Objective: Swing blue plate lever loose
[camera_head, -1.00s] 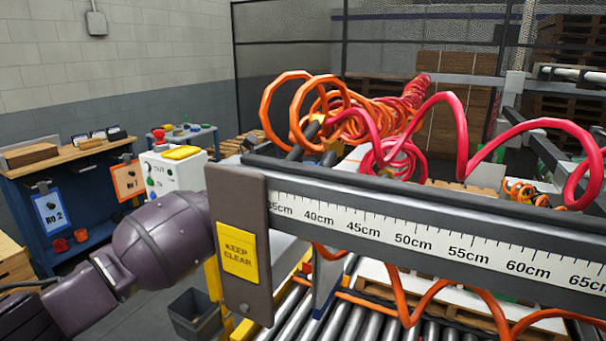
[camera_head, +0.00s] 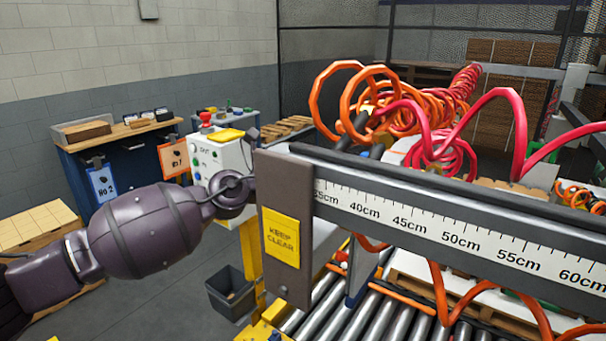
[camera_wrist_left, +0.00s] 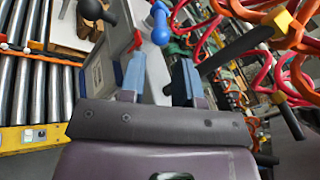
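A blue rounded knob (camera_wrist_left: 160,27), which looks like the end of the blue plate lever, shows in the left wrist view. It is beyond and between the fingertips of my left gripper (camera_wrist_left: 160,72). The two fingers stand apart with nothing visibly held between them. In the head view my left arm comes in from the left and its wrist passes behind the grey plate with the yellow "KEEP CLEAR" label (camera_head: 281,238). My right gripper is in neither view.
A ruler beam (camera_head: 450,228) crosses in front at the right. Orange and red coiled hoses (camera_head: 390,95) hang behind it, above a roller conveyor (camera_head: 345,318). A black ball knob (camera_wrist_left: 90,9) is left of the blue one. A control box (camera_head: 222,160) stands behind my wrist.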

